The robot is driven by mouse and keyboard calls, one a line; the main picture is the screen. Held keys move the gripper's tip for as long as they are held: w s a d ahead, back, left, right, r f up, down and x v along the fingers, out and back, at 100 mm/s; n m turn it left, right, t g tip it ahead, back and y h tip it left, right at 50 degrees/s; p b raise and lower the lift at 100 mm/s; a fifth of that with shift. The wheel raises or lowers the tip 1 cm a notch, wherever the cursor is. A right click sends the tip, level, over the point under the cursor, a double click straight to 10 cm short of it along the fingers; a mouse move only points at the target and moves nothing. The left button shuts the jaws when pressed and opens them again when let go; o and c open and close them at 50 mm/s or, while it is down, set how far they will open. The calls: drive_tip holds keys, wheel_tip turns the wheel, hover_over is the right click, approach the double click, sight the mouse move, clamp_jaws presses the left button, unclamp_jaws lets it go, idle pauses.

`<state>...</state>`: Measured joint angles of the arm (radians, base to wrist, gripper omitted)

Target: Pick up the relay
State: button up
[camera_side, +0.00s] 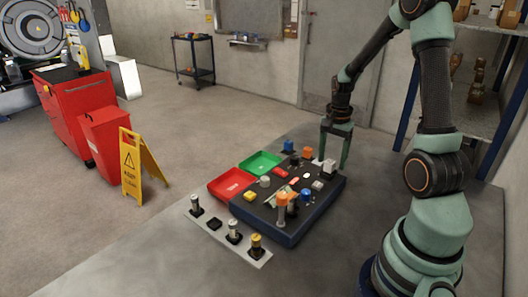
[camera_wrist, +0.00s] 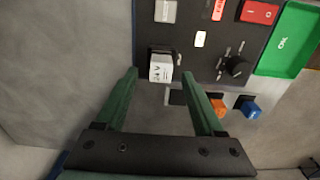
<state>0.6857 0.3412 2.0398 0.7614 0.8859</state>
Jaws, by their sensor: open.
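A whitish box-shaped block marked 24 V (camera_wrist: 160,67), which looks like the relay, sits at the edge of the dark control panel (camera_wrist: 200,62). It also shows in the side view as a pale block (camera_side: 329,167) at the panel's right end. My gripper (camera_wrist: 160,75) is open and empty, its green fingertips apart on either side of the block's near end in the wrist view. In the side view my gripper (camera_side: 334,158) points down over that end of the panel. I cannot tell whether the fingertips touch the block.
The panel carries a black rotary knob (camera_wrist: 236,66) and a red switch (camera_wrist: 259,12). Orange (camera_wrist: 218,107) and blue (camera_wrist: 251,109) blocks stand close by. A green tray (camera_side: 260,163) and a red tray (camera_side: 232,184) lie beside the panel.

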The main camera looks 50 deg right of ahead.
drive_tip(key=shift+f, duration=0.8)
clamp_jaws()
drive_tip(key=shift+r, duration=0.1)
